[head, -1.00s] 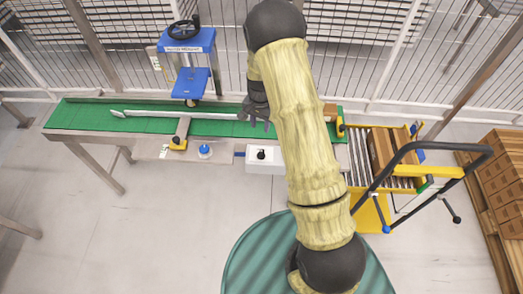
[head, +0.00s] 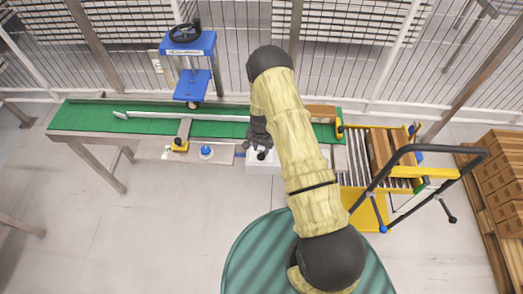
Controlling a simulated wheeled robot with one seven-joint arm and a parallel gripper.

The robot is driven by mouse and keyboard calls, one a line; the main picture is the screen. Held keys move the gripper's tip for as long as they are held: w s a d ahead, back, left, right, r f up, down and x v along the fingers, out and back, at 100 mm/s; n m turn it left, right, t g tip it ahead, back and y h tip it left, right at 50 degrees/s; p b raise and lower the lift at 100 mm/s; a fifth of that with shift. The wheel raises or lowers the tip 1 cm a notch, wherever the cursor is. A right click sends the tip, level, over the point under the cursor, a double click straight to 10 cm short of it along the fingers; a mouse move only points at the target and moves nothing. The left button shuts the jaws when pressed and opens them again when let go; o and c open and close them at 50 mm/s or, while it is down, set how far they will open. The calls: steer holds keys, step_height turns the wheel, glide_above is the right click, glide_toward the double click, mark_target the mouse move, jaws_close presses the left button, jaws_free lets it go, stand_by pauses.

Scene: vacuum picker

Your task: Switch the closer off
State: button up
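A blue machine (head: 186,45) with a black handwheel on top stands over the green conveyor belt (head: 95,118); its label is too small to read, and I take it as the closer. A white box (head: 255,167) is fixed at the conveyor's near side. A small black knob (head: 262,155) sits on its top. My gripper (head: 259,148) is low over this box, right at the knob, and hides part of the box and knob. Whether it touches the knob I cannot tell. The fingers are dark and small, so their opening is unclear.
A blue round knob (head: 206,151) is on the conveyor's near side, left of the white box. A brown carton (head: 322,112) is at the belt's right end. A yellow roller cart (head: 405,172) and stacked cartons (head: 500,180) stand to the right.

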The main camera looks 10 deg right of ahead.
mark_target(261, 154)
steer(key=shift+f, duration=1.4)
steer(key=shift+c, duration=0.5)
jaws_close()
steer(key=shift+n, duration=0.4)
steer(key=n+b, duration=0.3)
steer(key=shift+f, duration=0.15)
steer(key=shift+r+n+b, duration=0.2)
steer(key=shift+n+b, duration=1.05)
steer(key=shift+n, duration=1.45)
steer(key=shift+o, duration=0.5)
jaws_free()
